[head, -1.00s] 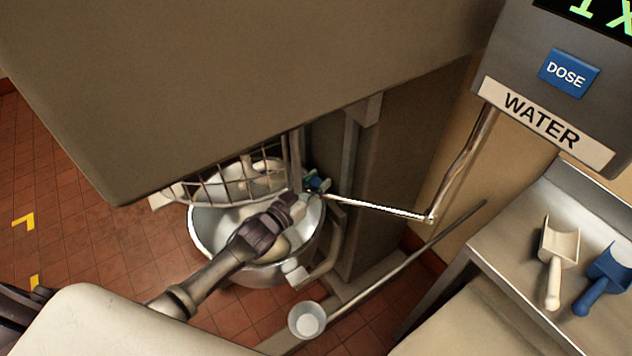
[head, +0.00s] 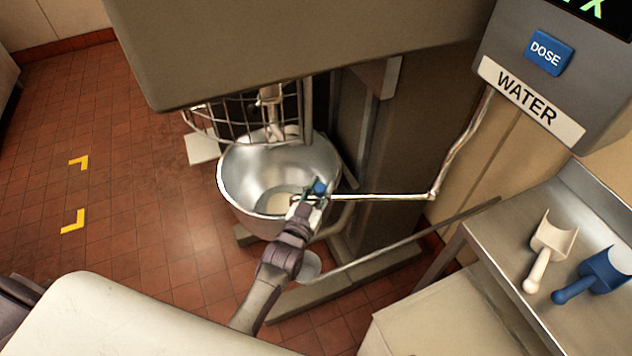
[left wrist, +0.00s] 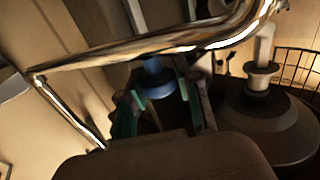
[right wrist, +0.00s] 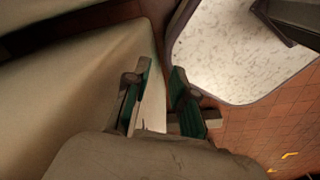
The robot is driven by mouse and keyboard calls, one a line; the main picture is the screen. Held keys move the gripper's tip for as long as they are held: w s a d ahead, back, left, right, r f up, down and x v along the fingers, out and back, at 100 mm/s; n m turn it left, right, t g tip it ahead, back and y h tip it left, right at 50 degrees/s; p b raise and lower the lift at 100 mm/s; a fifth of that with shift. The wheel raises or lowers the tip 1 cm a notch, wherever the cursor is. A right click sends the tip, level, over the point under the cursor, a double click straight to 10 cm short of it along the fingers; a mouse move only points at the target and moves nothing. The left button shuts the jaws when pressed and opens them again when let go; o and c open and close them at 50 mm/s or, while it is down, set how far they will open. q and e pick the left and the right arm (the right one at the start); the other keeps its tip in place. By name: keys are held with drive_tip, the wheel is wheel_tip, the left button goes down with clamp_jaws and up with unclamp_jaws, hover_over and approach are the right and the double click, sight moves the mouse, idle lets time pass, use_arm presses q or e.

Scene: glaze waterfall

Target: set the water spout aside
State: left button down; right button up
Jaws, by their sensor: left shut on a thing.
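The water spout (head: 385,197) is a shiny metal pipe that comes down from the WATER box (head: 530,97) and bends toward the mixer bowl (head: 235,195). Its blue end piece (head: 320,187) is over the bowl's right side. My left gripper (head: 313,192) is shut on the spout at that blue piece. In the left wrist view the blue piece (left wrist: 158,82) sits between my left fingers, with the pipe (left wrist: 150,45) passing across. My right gripper (right wrist: 155,92) shows in the right wrist view with its fingers apart and nothing between them.
The wire guard (head: 235,122) and mixer head (head: 310,40) are above the bowl. A steel counter (head: 500,240) at right holds a white scoop (head: 548,250) and a blue scoop (head: 595,275). A long bar (head: 420,235) runs low beside the mixer.

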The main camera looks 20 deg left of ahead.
use_arm(q)
drive_tip(key=shift+s+d+y, duration=0.1)
drive_tip(key=shift+s+y, duration=0.2)
drive_tip(key=c, duration=0.8)
unclamp_jaws()
drive_tip(key=shift+s, duration=0.1)
drive_tip(key=s, duration=1.2)
drive_tip(key=shift+a, duration=0.4)
drive_tip(key=shift+w, duration=0.1)
drive_tip(key=shift+c, duration=0.4)
